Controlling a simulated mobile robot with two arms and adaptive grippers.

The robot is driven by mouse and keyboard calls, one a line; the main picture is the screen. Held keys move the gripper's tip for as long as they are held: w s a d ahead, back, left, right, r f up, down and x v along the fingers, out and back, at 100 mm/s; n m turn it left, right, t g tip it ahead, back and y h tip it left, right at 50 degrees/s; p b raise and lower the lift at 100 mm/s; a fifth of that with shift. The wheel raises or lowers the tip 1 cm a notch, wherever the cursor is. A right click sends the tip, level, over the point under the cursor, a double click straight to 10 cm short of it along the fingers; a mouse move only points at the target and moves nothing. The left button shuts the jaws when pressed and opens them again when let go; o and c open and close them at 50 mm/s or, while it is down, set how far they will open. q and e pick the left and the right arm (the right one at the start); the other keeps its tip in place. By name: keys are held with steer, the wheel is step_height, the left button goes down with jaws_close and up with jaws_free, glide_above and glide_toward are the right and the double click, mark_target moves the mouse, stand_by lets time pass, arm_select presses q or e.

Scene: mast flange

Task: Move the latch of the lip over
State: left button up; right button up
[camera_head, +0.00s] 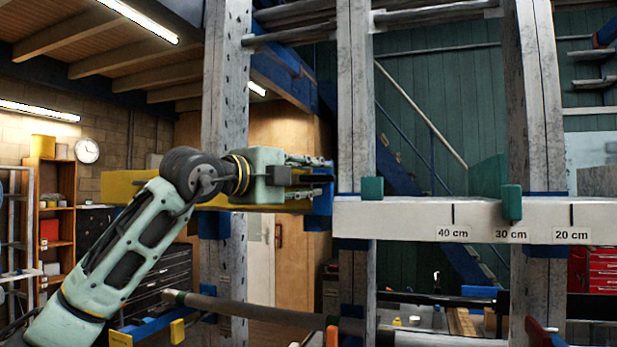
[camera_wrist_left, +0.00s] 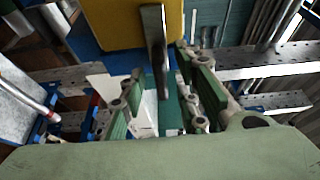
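My left gripper (camera_head: 322,177) points right in the head view, in front of the end of a yellow beam (camera_head: 122,187) and a blue plate (camera_head: 319,205). In the left wrist view my left gripper (camera_wrist_left: 160,98) has its fingers apart. A flat grey bar (camera_wrist_left: 154,45), which looks like the latch, stands along a yellow block (camera_wrist_left: 112,20) and reaches down between the fingers. Space shows on its left side; I cannot tell whether the right finger touches it. In the head view the bar is not clearly distinguishable from the gripper. My right gripper is not in view.
A white beam (camera_head: 400,217) marked 40, 30 and 20 cm runs right, with green blocks (camera_head: 372,188) and (camera_head: 511,202) on it. Grey wooden posts (camera_head: 356,100) stand behind the gripper. A dark pipe (camera_head: 260,312) crosses below.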

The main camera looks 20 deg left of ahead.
arm_select(q)
steer(key=c, duration=0.7)
jaws_close()
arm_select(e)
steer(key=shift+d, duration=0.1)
arm_select(q)
steer(key=shift+d+f, duration=0.1)
steer(key=shift+f, duration=0.1)
steer(key=shift+m, duration=0.4)
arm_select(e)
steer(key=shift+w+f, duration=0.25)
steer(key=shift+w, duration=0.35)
